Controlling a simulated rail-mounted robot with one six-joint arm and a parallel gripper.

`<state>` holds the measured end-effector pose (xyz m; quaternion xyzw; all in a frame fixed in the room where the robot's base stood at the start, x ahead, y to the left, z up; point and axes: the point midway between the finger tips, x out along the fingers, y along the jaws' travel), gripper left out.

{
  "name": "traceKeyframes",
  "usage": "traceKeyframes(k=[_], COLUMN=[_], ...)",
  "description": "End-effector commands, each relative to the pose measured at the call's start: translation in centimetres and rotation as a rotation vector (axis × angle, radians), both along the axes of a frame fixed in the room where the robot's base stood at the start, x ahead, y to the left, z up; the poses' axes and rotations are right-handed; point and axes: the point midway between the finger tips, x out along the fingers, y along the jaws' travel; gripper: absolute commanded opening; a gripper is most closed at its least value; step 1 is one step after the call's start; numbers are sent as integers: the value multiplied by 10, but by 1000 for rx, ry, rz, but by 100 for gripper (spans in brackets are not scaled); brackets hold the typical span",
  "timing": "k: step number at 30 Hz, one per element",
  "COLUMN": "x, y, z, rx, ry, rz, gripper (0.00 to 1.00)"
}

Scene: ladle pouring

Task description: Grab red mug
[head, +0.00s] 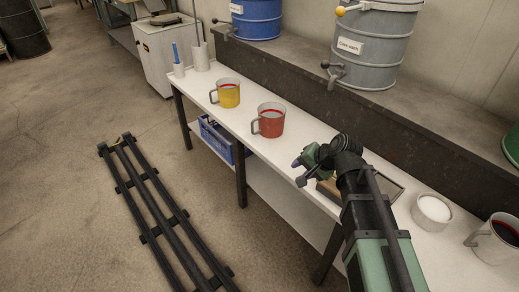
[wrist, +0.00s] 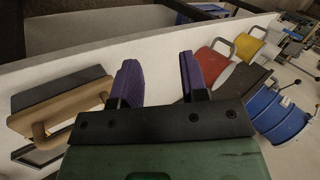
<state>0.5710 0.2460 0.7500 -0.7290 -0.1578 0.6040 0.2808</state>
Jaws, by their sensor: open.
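The red mug (head: 271,123) stands upright on the white bench in the head view. It has a grey handle on its left side and dark red inside. In the wrist view the red mug (wrist: 207,64) appears beyond the right finger, partly hidden by it. My gripper (head: 299,172) is to the right of and nearer than the red mug, apart from it. In the wrist view my gripper (wrist: 160,80) shows two purple fingertips spread wide, with nothing between them.
A yellow mug (head: 228,95) stands left of the red mug. A white bowl (head: 432,211) and a grey mug (head: 494,240) stand at the right. A wooden-handled object (wrist: 65,98) is left of my fingers. Blue (head: 256,18) and grey (head: 372,45) drums stand on the raised ledge behind.

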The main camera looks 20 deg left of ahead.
Motion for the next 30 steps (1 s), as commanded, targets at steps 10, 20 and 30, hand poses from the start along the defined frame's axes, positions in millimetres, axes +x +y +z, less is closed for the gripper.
traceKeyframes(k=[10, 20, 30], x=[112, 156, 196], y=[184, 180, 216], z=[-119, -93, -93], rx=[1063, 1506, 1503], ry=[540, 990, 985], rz=[-726, -1111, -1108], gripper=[40, 40, 40])
